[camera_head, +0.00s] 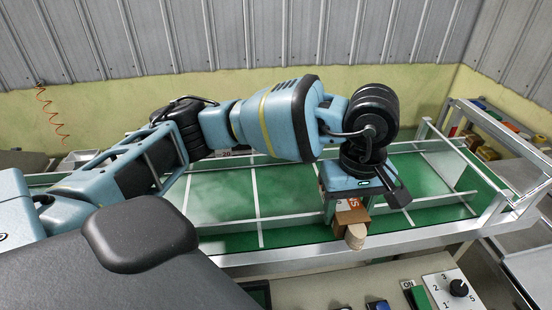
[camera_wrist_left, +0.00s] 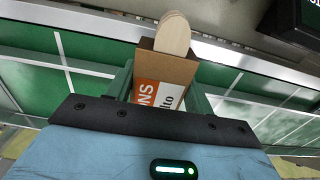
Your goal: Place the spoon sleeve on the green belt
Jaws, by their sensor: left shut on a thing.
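The spoon sleeve (camera_head: 352,217) is a small brown cardboard box with an orange and white label. Pale wooden spoon ends (camera_head: 355,238) stick out of its end towards the near side. My left gripper (camera_head: 345,208) is shut on the sleeve, with a finger on either side. The left wrist view shows the sleeve (camera_wrist_left: 165,72) between the two green fingers, spoon ends at the top. The green belt (camera_head: 222,195) is divided by pale strips. The sleeve is over the belt's near side, by the front rail; whether it touches anything is unclear. My right gripper is not in view.
A metal front rail (camera_head: 290,255) runs along the belt's near edge. A control panel with a knob (camera_head: 458,288) and buttons lies in front at the right. A sloped metal frame (camera_head: 500,140) stands at the belt's right end. The belt's left part is clear.

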